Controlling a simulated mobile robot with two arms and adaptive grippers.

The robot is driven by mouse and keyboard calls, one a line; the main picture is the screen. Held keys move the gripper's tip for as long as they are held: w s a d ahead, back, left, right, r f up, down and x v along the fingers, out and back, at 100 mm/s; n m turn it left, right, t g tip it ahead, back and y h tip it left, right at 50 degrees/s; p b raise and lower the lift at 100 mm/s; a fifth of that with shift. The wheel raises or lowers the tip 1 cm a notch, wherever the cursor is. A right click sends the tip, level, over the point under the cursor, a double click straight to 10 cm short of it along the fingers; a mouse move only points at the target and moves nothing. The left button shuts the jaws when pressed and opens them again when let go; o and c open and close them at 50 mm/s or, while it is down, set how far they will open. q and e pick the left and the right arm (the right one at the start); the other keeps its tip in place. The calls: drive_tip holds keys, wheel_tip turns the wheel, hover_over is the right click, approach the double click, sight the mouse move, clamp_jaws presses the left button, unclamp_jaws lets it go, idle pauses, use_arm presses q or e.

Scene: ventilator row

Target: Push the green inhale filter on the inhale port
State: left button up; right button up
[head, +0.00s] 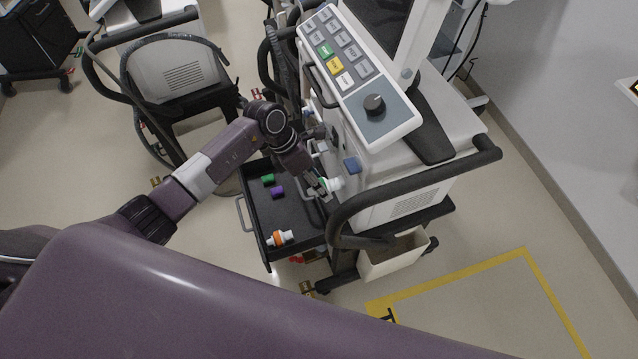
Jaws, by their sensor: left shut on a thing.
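My left gripper (319,186) reaches in from the left to the front of the ventilator (360,160). It is shut on a small white piece with a green tint, which I take as the green inhale filter (326,184). The filter is at the white fitting on the ventilator's lower front, where the inhale port seems to be. The gripper hides part of it, and I cannot tell whether filter and port touch or how far the filter is on. My right gripper is out of view.
An open black drawer (246,197) below holds a green piece (267,179), a purple piece (277,192) and an orange-and-white piece (280,238). A black handrail (400,184) curves round the ventilator's near side. Another ventilator (178,70) stands at the left. Yellow tape (450,276) marks open floor.

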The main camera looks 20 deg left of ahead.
use_arm(q)
drive_tip(key=o, duration=1.2)
drive_tip(key=shift+w+d+r, duration=0.1)
drive_tip(key=shift+w+d, duration=0.1)
drive_tip(key=shift+d, duration=0.1)
drive_tip(key=shift+s+a, duration=0.1)
drive_tip(key=shift+a, duration=0.05)
drive_tip(key=w+v, duration=0.1)
drive_tip(key=v, duration=1)
drive_tip(key=shift+s+r, duration=0.45)
drive_tip(key=shift+s, duration=0.05)
drive_tip(key=shift+a, duration=0.15)
